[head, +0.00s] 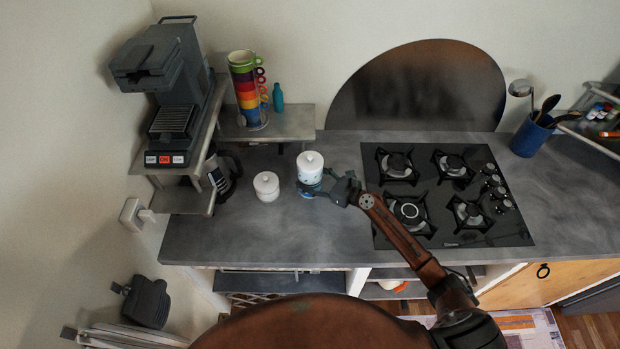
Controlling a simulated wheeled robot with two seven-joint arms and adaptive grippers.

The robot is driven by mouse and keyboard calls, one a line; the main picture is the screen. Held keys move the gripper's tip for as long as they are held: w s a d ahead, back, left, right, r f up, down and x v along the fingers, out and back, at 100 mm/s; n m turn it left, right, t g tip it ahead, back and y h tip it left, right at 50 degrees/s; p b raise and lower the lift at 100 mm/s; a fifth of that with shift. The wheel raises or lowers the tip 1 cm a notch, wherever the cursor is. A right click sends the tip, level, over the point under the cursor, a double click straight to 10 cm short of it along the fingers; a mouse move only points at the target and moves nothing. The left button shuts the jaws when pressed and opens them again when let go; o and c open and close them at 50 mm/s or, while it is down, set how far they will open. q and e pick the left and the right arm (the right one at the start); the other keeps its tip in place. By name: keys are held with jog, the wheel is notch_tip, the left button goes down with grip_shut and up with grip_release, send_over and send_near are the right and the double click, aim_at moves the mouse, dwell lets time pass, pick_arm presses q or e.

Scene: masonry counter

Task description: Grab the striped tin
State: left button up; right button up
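A white lidded tin (310,166) with some blue low on its side stands upright on the grey counter. It is the likely striped tin, though its pattern is too small to read clearly. My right gripper (318,187) is at its lower right side, with a dark finger across the front of its lower part. I cannot tell whether the fingers press on it or are just around it. A second, plain white lidded tin (266,186) stands to the left, apart from the gripper. My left gripper is not in view.
A black gas hob (447,238) lies right of the tins, under my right forearm. A small raised shelf (290,124) with stacked coloured mugs (246,88) and a teal bottle (278,97) stands behind. A coffee machine (170,120) is left. The counter's front left is clear.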

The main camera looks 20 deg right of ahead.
jog(key=c, duration=0.6)
